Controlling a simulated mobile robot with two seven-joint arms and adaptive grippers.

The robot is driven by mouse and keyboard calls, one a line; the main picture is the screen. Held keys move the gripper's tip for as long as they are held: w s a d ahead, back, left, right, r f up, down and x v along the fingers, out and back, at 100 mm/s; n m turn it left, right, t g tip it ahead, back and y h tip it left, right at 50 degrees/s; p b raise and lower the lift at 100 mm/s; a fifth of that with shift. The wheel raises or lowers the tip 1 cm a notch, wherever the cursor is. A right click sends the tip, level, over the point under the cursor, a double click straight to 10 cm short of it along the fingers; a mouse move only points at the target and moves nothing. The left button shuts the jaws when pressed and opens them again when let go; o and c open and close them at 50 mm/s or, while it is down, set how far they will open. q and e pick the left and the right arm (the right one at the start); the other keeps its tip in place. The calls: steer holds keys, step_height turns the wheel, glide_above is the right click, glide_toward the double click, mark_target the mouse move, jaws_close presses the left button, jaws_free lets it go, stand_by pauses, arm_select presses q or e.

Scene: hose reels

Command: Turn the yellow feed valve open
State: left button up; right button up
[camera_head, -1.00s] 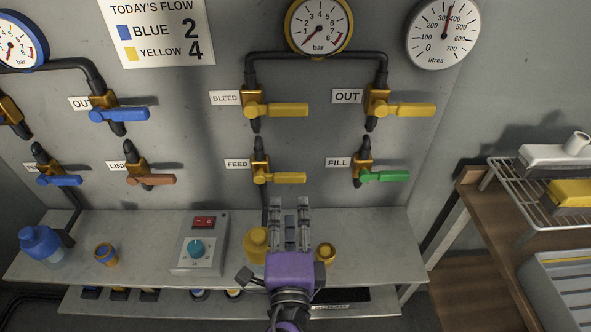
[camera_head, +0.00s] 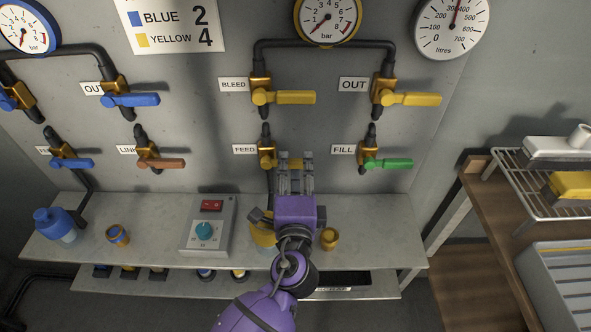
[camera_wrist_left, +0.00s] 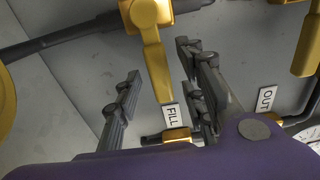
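The yellow feed valve (camera_head: 266,156) is on the grey wall panel, right of its FEED label (camera_head: 245,149). Its yellow handle (camera_wrist_left: 157,68) points right in the head view, level. My left gripper (camera_head: 295,160), purple with grey fingers, reaches up to this handle and partly covers it. In the left wrist view the gripper (camera_wrist_left: 163,90) is open, with the handle's end in the gap between the fingers and a clear space to either side. I cannot tell whether a finger touches it. My right gripper is not in view.
The bleed valve (camera_head: 292,97) is above, the green-handled fill valve (camera_head: 387,163) to the right, and the orange-handled link valve (camera_head: 160,162) to the left. On the shelf (camera_head: 375,225) below are a control box (camera_head: 207,225), a yellow bottle (camera_head: 262,236) and a small yellow cup (camera_head: 329,238).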

arm_select(q)
jaws_close()
